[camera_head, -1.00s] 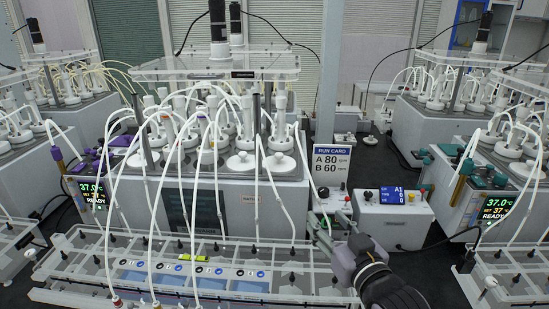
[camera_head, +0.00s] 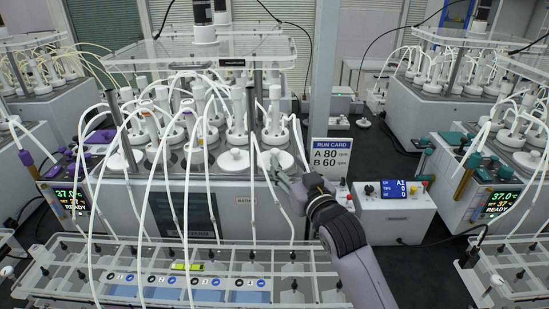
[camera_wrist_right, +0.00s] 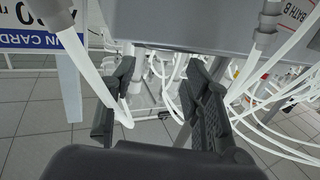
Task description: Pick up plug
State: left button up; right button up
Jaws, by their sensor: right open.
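White lids with stoppers sit on top of the central bath; the rightmost one (camera_head: 276,160) is just above and left of my right gripper's tips, and a similar one (camera_head: 233,160) is to its left. I cannot tell which of these, if any, is the plug. My right gripper (camera_head: 284,183) is in front of the bath's upper right front edge. In the right wrist view my right gripper (camera_wrist_right: 160,92) is open, its two dark fingers apart, with white tubes showing behind and nothing clearly held. My left gripper is not in view.
White tubes hang in front of the bath (camera_head: 110,200) and cross the clear rack (camera_head: 60,290). A run card (camera_head: 331,152) and a control box (camera_head: 394,215) stand to the right. The bath wall (camera_wrist_right: 190,25) is close in the wrist view.

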aim_at(276, 152)
jog(key=shift+x, duration=1.15)
jog(key=x, duration=0.1)
jog(key=p+x, duration=0.1)
jog(key=x, duration=0.1)
jog(key=p+x, duration=0.1)
jog(key=shift+w+a+r, duration=0.2)
jog(key=shift+a+r, duration=0.05)
jog(key=shift+a, duration=0.25)
jog(key=shift+w+f+p, duration=0.1)
jog(key=shift+w+p, duration=0.2)
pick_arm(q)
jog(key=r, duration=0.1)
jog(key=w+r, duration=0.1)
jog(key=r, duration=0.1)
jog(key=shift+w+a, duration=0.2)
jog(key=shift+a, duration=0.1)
pick_arm(e)
jog(key=shift+c, duration=0.4)
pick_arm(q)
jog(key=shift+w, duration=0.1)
pick_arm(e)
grip_shut()
